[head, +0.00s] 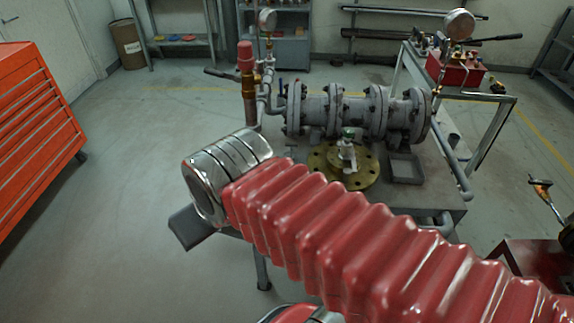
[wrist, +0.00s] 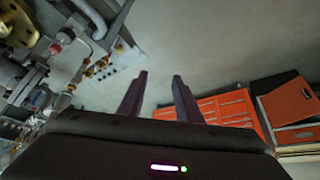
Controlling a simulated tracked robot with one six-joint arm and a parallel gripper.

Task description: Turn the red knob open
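My gripper (wrist: 160,75) shows in the wrist view with its two dark fingers apart and nothing between them. A small red round part (wrist: 56,48), perhaps the red knob, is at upper left in that view, apart from the fingers. In the head view the grey flanged valve assembly (head: 345,110) sits on the grey bench, behind my arm. A red-capped fitting (head: 245,57) stands upright at its left end; I cannot tell whether this is the knob. My arm's red bellows and silver wrist cover the front of the bench, and the fingers cannot be made out there.
An orange drawer cabinet (head: 38,135) stands at the left. A brass flange (head: 325,168) lies on the bench before the assembly. A red pump unit (head: 455,72) is at the back right. The floor between cabinet and bench is clear.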

